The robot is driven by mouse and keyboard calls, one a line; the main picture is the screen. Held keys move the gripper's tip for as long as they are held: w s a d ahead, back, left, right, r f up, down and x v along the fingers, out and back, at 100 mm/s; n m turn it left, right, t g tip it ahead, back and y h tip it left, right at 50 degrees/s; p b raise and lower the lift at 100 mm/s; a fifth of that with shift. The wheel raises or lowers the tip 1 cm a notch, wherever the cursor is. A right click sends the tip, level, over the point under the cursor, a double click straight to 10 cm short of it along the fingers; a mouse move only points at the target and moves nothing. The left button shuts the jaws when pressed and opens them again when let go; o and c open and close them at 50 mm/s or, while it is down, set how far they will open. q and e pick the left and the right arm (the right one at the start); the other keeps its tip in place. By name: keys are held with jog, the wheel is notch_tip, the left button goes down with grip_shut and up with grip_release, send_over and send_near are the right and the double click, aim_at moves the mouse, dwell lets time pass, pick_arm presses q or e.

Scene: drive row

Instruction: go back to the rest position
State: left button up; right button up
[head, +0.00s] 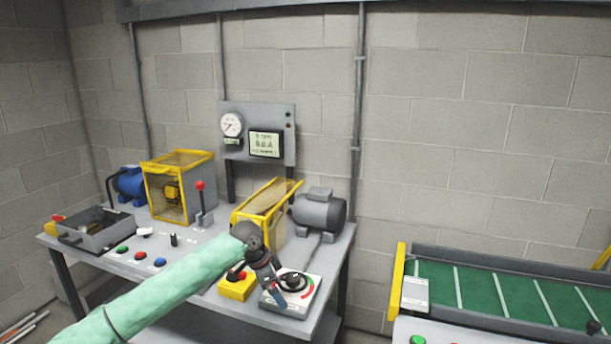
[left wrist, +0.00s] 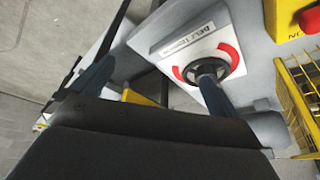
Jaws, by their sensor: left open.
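My left arm, in a green sleeve, reaches in from the lower left in the head view. Its dark gripper (head: 276,286) is over the front right of the bench, at the left side of a dial box with a black knob (head: 293,281) and a red arc. In the left wrist view the gripper (left wrist: 150,84) has its two blue-grey fingers wide apart with nothing between them. One finger overlaps the knob (left wrist: 206,69) there; I cannot tell whether it touches. My right gripper is not in view.
A yellow box with a red button (head: 238,284) stands left of the dial box. Behind are a yellow-framed guard (head: 265,207), a grey motor (head: 318,212) and a red-knobbed lever (head: 201,197). A green conveyor (head: 490,291) stands right, past a gap.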

pick_arm(q)
jog(key=w+a+r+n+t+y, duration=0.15)
jog(key=w+r+n+t, duration=0.4)
jog(key=r, duration=0.65)
jog(key=s+a+f+n+y, duration=0.1)
jog(key=s+a+f+n, duration=0.1)
jog(key=s+f, duration=0.75)
jog(key=s+a+f+n, duration=0.2)
jog(key=s+f, duration=0.4)
jog(key=f, duration=0.7)
jog(key=s+a+f+n+y, duration=0.1)
jog(key=s+a+f+n, duration=0.15)
jog(key=s+f, duration=0.7)
jog(key=s+f+g, duration=0.2)
jog(key=s+f, duration=0.8)
jog(key=s, duration=0.5)
jog(key=s+f+g, duration=0.3)
jog(key=s+f, duration=0.8)
jog(key=s, duration=0.4)
jog(key=shift+s+d+n+g, duration=0.25)
jog(key=shift+s+n+g, duration=0.05)
jog(key=shift+s+g, duration=0.1)
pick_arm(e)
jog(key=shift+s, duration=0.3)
pick_arm(q)
jog(key=shift+w+r, duration=0.1)
